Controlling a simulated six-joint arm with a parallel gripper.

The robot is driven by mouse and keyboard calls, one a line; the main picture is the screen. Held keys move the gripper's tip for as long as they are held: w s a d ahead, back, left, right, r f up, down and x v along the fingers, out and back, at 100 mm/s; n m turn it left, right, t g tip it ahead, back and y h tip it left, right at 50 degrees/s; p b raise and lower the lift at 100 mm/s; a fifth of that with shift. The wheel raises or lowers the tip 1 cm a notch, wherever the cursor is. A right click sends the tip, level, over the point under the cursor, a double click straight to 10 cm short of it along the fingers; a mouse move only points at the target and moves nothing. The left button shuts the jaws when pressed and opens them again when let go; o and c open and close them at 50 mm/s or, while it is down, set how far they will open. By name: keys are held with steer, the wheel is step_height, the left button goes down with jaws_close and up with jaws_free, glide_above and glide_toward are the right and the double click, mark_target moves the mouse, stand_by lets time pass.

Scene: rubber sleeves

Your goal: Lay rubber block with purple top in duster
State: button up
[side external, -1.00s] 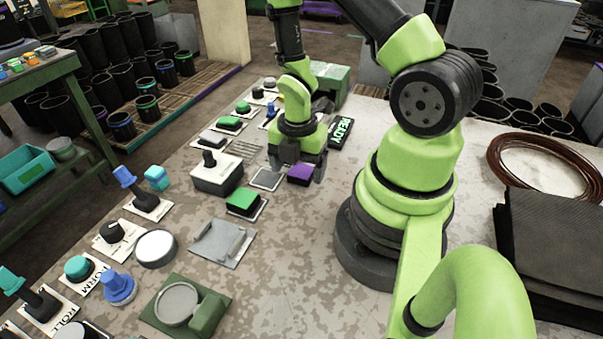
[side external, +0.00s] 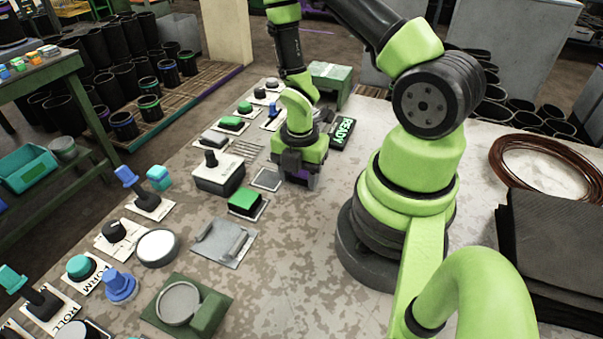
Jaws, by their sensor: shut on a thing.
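My gripper (side external: 300,176) points down near the table's middle, shut on the rubber block with the purple top (side external: 312,181). The fingers hide most of the block, and only a sliver shows low between them. Whether it touches the table is hard to tell. No part is labelled as a duster, so I cannot say for sure which one it is. A round dish with a white fill (side external: 157,248) lies to the lower left. A grey plate with two raised rails (side external: 222,242) lies nearer the camera, empty.
A green-topped block (side external: 245,202) sits left of my gripper, beside an empty square pad (side external: 267,180). A white box with a black knob (side external: 218,174) stands further left. A READY sign (side external: 342,133) is behind. A green fixture with a round dish (side external: 187,306) is in front.

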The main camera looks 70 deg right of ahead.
step_height(320, 180, up, 10)
steer(key=m, duration=1.8)
glide_toward(214, 236)
step_height(214, 236, down, 7)
steer(key=shift+f, duration=0.1)
steer(key=o, duration=1)
